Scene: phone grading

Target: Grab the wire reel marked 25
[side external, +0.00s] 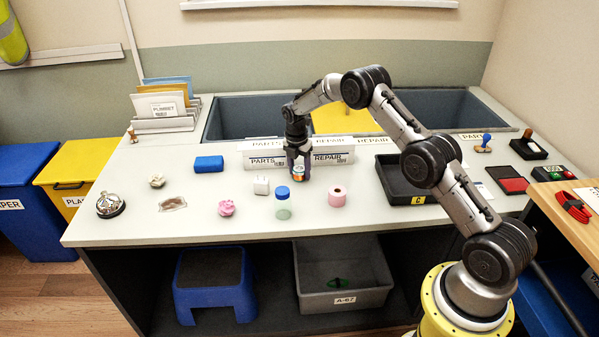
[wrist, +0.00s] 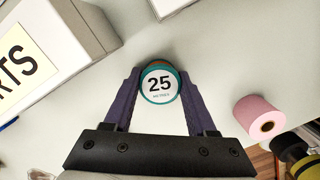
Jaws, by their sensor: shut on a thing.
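The wire reel marked 25 (wrist: 160,84) has a white round label with a teal rim and shows between the two fingers in the wrist view. My gripper (wrist: 158,88) is shut on it, one purple finger on each side. In the side external view my gripper (side external: 298,166) points down at the table in front of the PARTS and REPAIR boxes. The reel (side external: 298,172) shows there as a small coppery and teal shape between the fingertips. I cannot tell whether it touches the table.
The PARTS box (side external: 264,160) and REPAIR box (side external: 333,157) are just behind. A black tray (side external: 404,187) lies to the right.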

